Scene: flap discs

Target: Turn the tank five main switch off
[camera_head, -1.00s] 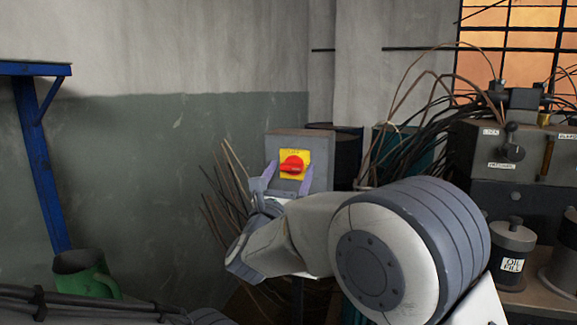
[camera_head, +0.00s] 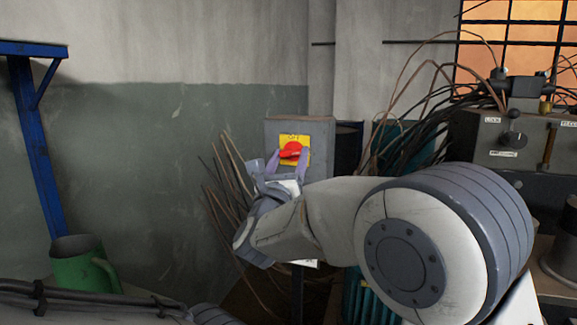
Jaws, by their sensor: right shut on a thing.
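The main switch is a red rotary knob (camera_head: 290,149) on a yellow plate (camera_head: 299,139), fixed to the front of a grey box (camera_head: 325,132). The knob looks slightly tilted, its left end lower. My right gripper (camera_head: 287,158) reaches up to the switch, its two purple fingers on either side of the knob and shut on it. The fingers hide part of the lower plate. No tank number is readable on the box. My left gripper is not in view; only part of my left arm shows at the lower left.
A green mug (camera_head: 78,268) stands at the lower left beside a blue metal frame (camera_head: 35,150). Loose brown wires (camera_head: 228,190) stick up left of the box. A grey machine with cables and levers (camera_head: 485,145) fills the right side.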

